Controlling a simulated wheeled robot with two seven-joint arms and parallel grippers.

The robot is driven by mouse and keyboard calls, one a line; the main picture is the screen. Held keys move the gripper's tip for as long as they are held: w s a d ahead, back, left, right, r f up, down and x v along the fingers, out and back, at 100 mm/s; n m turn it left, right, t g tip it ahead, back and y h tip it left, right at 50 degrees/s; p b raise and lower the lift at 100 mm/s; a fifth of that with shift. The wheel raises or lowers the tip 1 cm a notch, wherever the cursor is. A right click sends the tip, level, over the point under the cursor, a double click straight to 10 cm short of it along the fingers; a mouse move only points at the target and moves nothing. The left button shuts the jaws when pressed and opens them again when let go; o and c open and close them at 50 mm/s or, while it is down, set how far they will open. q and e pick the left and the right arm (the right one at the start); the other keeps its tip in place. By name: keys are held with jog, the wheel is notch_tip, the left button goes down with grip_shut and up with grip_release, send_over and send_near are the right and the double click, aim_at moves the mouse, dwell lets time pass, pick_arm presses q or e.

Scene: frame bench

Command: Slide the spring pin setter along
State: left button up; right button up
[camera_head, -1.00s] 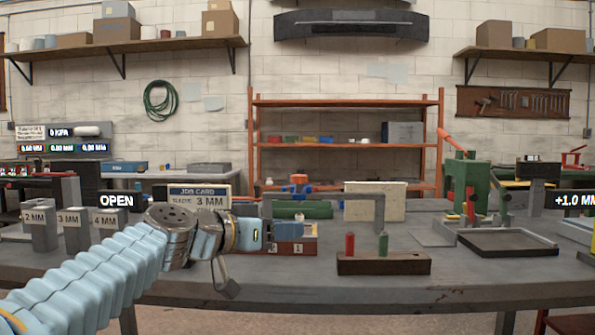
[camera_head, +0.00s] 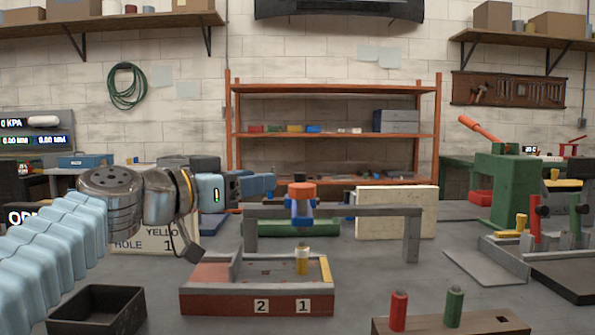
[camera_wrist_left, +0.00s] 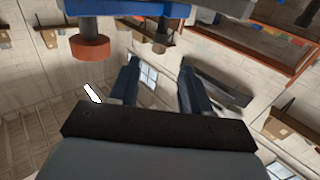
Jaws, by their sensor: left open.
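The spring pin setter, with an orange cap and blue body (camera_head: 302,200), hangs on a grey bridge rail (camera_head: 350,211) over the bench. Below it a yellow and white pin (camera_head: 302,259) stands upright on a red-brown block (camera_head: 215,300) with labels 2 and 1. My left gripper (camera_head: 262,185) is open and empty, just left of the setter and at about its height, apparently not touching it. In the left wrist view the open fingers (camera_wrist_left: 157,88) have only background between them; the setter's orange cap (camera_wrist_left: 90,47) is at upper left. My right gripper is not in view.
A job card (camera_head: 150,240) reading "YELLO", "HOLE" and "1" is partly behind my left arm. A black tray (camera_head: 100,308) sits at front left. A wooden block (camera_head: 450,325) with red and green pins is at front right. A green press (camera_head: 495,185) stands at right.

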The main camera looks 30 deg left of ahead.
aim_at(295, 173)
pick_arm(q)
jog(key=p+x, duration=0.3)
jog(key=x, duration=0.7)
jog(key=shift+w+r, duration=0.1)
jog(key=shift+w, duration=0.25)
jog(key=shift+w+d, duration=0.1)
jog(key=shift+w, duration=0.5)
grip_shut()
